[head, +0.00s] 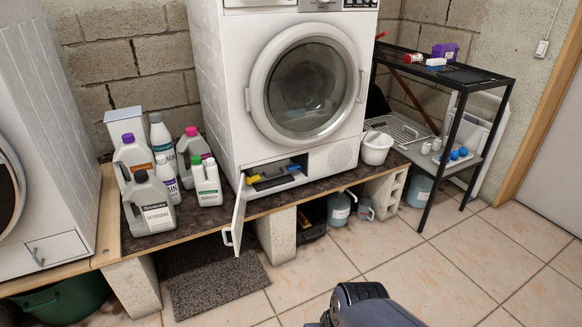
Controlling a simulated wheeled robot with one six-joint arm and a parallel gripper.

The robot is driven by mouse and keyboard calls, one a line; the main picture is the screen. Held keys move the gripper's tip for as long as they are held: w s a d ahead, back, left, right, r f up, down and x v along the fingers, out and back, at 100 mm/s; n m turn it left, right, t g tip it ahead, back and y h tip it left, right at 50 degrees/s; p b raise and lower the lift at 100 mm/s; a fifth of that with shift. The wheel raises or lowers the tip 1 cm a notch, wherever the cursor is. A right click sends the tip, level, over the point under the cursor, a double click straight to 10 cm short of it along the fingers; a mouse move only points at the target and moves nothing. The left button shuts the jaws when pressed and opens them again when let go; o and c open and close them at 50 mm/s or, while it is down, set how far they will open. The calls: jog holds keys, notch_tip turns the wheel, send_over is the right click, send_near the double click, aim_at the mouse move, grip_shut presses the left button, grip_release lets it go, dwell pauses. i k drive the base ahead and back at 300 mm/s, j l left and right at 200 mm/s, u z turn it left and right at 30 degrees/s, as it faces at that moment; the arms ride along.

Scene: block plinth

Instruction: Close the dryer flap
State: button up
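The white dryer (219,90) stands on a dark board on block supports, its round door shut. Its small white flap (237,213) at the lower left front is swung open and sticks out towards me, past the board's front edge. A handle-like loop (228,237) shows at the flap's lower end. The opening (277,176) behind it is uncovered, with yellow and blue parts inside. My gripper is not in view; only a dark part of my own body shows at the bottom edge, well apart from the flap.
Several bottles (158,208) stand on the board left of the flap. A white bucket (375,148) is at the dryer's right. A black metal rack (446,77) stands further right. A grey mat (220,287) lies on the floor below. The tiled floor (437,273) at front right is clear.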

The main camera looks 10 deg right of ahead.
aim_at(236, 228)
jog(key=i, duration=1.1)
jog(key=j+u, duration=0.05)
